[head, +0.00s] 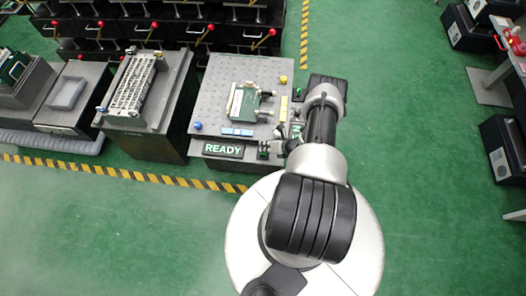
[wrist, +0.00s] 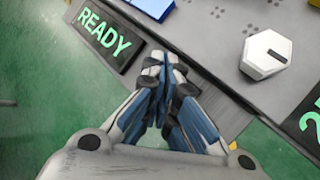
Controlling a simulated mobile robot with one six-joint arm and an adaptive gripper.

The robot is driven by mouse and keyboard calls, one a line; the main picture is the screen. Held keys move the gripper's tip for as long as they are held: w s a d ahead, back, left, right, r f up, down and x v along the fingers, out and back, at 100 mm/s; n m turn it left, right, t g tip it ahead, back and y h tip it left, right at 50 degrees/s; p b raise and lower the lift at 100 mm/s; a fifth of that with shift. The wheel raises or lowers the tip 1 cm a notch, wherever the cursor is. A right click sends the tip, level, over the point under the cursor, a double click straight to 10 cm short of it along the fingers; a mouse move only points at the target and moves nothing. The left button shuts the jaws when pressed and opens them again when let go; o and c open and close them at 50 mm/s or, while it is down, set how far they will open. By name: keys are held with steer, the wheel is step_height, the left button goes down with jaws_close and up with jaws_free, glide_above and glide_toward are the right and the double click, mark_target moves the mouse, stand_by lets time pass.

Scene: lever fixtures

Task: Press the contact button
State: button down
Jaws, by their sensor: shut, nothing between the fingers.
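A white hexagonal block (wrist: 266,54) with a dark slot on top sits on the grey panel in the wrist view. I cannot tell for sure whether it is the contact button. My gripper (wrist: 163,65) is shut and empty, its fingertips together. In the picture they lie left of the white block, apart from it, beside the right end of the READY sign (wrist: 108,36). In the head view my gripper (head: 281,140) is at the front right of the grey pegboard fixture (head: 211,95), partly hidden by my arm. Its height above the panel is unclear.
The fixture carries a green circuit board (head: 242,103), a yellow knob (head: 283,79), a blue knob (head: 198,126) and blue blocks (head: 237,132). A dark display (wrist: 308,120) with green characters is at the right of the wrist view. Green floor in front is clear.

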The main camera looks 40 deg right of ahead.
steer(key=shift+f+b, duration=0.5)
steer(key=shift+b, duration=0.1)
stand_by(0.5)
steer(key=shift+r, duration=0.1)
steer(key=shift+r+p, duration=0.65)
steer(key=shift+r, duration=0.15)
steer(key=shift+r+p, duration=1.95)
steer(key=shift+r, duration=0.65)
